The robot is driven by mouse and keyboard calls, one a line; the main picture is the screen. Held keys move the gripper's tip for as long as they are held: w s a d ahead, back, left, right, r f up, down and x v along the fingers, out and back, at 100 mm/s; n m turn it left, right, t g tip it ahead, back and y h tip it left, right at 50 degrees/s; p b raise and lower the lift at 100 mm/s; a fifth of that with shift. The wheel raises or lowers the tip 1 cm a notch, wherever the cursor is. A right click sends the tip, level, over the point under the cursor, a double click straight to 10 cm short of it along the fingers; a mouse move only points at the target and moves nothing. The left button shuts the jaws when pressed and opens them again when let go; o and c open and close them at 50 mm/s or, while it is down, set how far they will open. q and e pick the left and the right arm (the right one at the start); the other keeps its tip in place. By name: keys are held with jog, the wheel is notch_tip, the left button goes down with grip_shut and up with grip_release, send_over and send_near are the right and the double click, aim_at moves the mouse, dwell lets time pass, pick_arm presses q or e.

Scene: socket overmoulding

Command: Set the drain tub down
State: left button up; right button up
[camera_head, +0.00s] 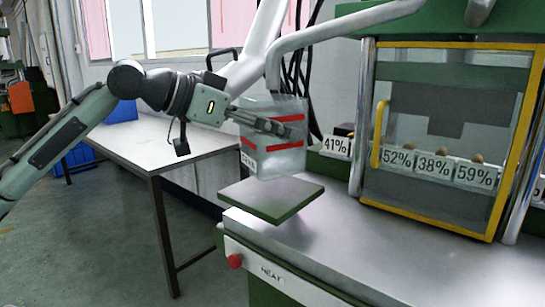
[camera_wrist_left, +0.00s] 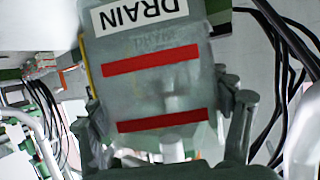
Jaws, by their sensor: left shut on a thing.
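The drain tub (camera_head: 280,163) is a translucent grey box with red bands, held upright in the air in the head view. In the left wrist view the tub (camera_wrist_left: 150,85) fills the middle, and its DRAIN label appears upside down. My left gripper (camera_head: 285,126) reaches in from the left and is shut on the tub, with fingers along its sides. The tub hangs above a small green-edged platform (camera_head: 272,197); whether its base touches the platform is hard to tell. My right gripper is not in view.
A press with a yellow-framed guard (camera_head: 445,130) stands on the right. Tags reading 41%, 52%, 38% and 59% stand along it. A grey bench top (camera_head: 340,245) with bare room lies in front. A white-topped table (camera_head: 155,145) stands at left. Black cables hang behind.

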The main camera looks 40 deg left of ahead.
aim_at(272, 149)
pick_arm(q)
notch_tip(272, 149, down, 4)
jog(key=shift+r+b, duration=0.1)
jog(key=shift+b, duration=0.25)
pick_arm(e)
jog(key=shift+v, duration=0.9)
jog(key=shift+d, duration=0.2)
pick_arm(q)
jog(key=o, duration=1.3)
jog(key=shift+f, duration=0.2)
